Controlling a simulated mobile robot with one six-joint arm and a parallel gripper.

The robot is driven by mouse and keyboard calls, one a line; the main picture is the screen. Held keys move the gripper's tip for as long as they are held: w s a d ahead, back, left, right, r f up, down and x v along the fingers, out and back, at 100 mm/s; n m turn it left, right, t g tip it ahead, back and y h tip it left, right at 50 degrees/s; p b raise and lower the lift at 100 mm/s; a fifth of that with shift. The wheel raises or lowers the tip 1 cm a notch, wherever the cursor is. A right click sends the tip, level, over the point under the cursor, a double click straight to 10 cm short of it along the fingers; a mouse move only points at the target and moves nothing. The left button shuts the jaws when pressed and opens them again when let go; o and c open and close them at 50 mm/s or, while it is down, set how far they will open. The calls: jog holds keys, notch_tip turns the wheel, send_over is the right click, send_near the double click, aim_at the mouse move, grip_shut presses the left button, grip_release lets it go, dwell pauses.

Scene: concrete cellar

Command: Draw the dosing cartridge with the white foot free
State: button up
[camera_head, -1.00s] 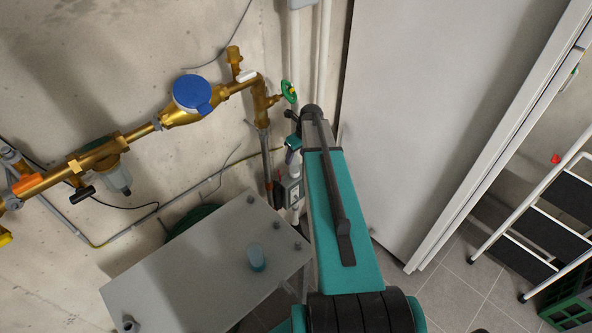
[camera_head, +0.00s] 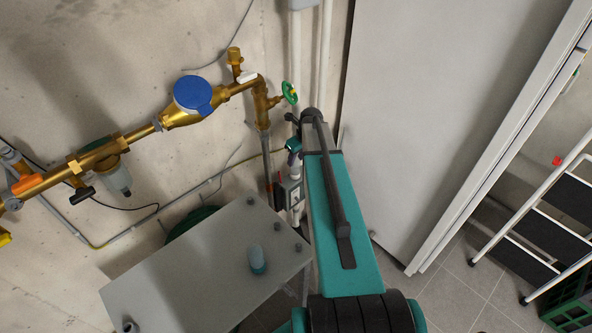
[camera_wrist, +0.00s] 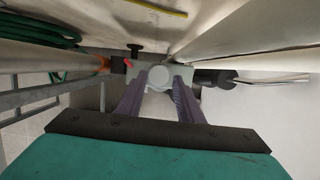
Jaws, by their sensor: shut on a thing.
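In the wrist view the two ribbed purple-grey fingers of my gripper (camera_wrist: 158,88) are closed on a pale, round-ended piece (camera_wrist: 158,76), which I take to be the dosing cartridge. Its foot cannot be made out. Behind it is a grey-green block (camera_wrist: 182,72), the housing on the pipe; whether the cartridge is still seated in it I cannot tell. In the head view the grey housing (camera_head: 291,190) shows low on the wall pipe, partly hidden by my arm. My gripper (camera_head: 291,158) shows only as a small part just above it; the held piece is not clear there.
A grey bench (camera_head: 205,265) stands at the lower left, bearing a clear cartridge with a teal foot (camera_head: 258,267). Brass pipework with a blue-capped meter (camera_head: 193,94) and a green handwheel (camera_head: 289,93) runs along the wall. A pale door (camera_head: 425,120) stands close right of my arm.

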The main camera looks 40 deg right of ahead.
jog(key=c, duration=0.3)
jog(key=shift+r+p, duration=0.8)
jog(key=shift+r, duration=0.5)
jog(key=shift+r+p, duration=1.2)
jog(key=shift+r, duration=0.8)
jog(key=shift+f, duration=0.1)
